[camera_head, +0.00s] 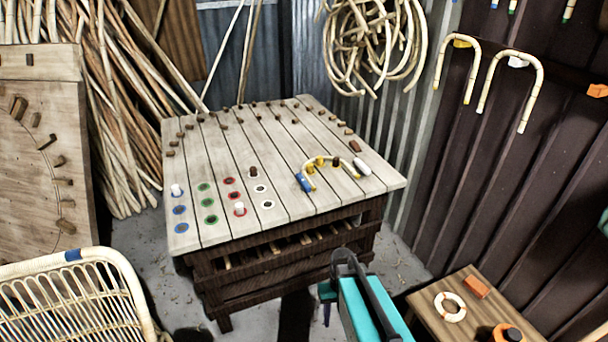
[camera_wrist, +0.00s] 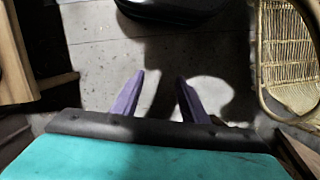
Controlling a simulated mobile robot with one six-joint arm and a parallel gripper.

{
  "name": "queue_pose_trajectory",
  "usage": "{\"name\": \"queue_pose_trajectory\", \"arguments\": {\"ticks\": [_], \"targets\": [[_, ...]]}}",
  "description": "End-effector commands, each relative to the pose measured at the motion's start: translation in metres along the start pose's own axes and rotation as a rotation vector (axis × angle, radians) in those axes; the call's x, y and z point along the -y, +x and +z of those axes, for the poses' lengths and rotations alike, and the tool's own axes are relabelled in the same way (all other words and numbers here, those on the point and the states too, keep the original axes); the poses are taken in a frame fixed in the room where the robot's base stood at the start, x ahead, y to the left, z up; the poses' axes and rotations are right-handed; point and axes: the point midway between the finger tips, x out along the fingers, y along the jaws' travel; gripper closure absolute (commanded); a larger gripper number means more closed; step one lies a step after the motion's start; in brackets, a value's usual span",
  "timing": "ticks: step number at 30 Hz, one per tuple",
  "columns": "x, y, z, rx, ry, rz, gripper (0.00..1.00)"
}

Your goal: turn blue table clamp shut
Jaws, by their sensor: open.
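The blue table clamp (camera_head: 304,182) is on the slatted wooden table (camera_head: 250,140), toward its front right part. It sits at the near end of a curved pale rattan piece (camera_head: 338,161) that bends around yellow pegs (camera_head: 315,162). Whether the clamp is open or shut is too small to tell. My gripper (camera_head: 327,313) is low, in front of the table and apart from the clamp. In the wrist view its two purple fingers (camera_wrist: 158,84) are spread with nothing between them, above the grey floor. The clamp does not show in that view.
A white clamp-like block (camera_head: 362,167) lies right of the rattan. Colour-ringed holes (camera_head: 209,203) fill the table's front left. A rattan chair (camera_head: 75,295) stands at lower left. A small side table (camera_head: 425,308) with a rattan ring (camera_head: 450,307) is at lower right.

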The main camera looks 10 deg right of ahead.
Motion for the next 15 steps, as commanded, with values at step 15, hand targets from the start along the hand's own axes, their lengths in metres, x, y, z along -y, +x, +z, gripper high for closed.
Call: {"name": "queue_pose_trajectory", "arguments": {"ticks": [15], "targets": [[-0.014, -0.164, -0.099, -0.182, -0.208, -0.053, 0.60]]}}
